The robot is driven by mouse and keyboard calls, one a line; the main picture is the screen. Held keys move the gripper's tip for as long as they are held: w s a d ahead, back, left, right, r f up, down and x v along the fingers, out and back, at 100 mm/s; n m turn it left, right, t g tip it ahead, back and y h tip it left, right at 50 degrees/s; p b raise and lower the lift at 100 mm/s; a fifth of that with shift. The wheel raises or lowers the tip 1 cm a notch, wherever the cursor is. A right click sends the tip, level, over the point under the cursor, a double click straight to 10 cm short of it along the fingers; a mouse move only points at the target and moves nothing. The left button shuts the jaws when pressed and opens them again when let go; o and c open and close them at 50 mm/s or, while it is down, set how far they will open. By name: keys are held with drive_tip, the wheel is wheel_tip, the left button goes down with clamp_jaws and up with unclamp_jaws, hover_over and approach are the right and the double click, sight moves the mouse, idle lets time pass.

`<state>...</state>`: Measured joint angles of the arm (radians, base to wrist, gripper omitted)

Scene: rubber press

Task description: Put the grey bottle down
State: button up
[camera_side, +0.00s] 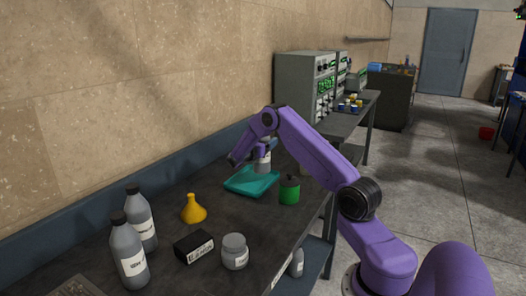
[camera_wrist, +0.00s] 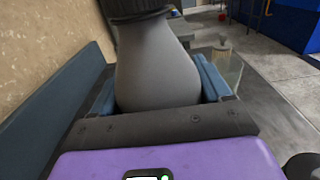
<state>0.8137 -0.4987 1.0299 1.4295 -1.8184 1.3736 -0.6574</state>
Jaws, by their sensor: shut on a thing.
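My gripper (camera_side: 262,151) is shut on the grey bottle (camera_side: 264,162), at the far part of the bench beside the wall. In the wrist view the grey bottle (camera_wrist: 156,75) with its black cap fills the middle, between the two blue-grey fingers of my gripper (camera_wrist: 158,92). The bottle looks upright in the side view. It appears at or above the back of the teal tray (camera_side: 243,187); I cannot tell whether its base touches anything, as its lower end is hidden in the wrist view.
A green container (camera_side: 289,190) with a dark top stands right of the tray. Nearer are a yellow funnel (camera_side: 194,209), a black labelled box (camera_side: 194,247), a grey jar (camera_side: 235,252) and two more grey bottles (camera_side: 129,256). A pale see-through shape (camera_wrist: 222,52) shows in the wrist view.

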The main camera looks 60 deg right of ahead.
drive_tip(key=shift+w+d+f, duration=0.15)
drive_tip(key=shift+w+f, duration=0.05)
drive_tip(key=shift+f, duration=0.8)
drive_tip(key=shift+w+d+f, duration=0.15)
drive_tip(key=shift+w+f, duration=0.05)
drive_tip(key=shift+f, duration=0.95)
drive_tip(key=o, duration=1.5)
drive_tip(key=shift+f, duration=0.1)
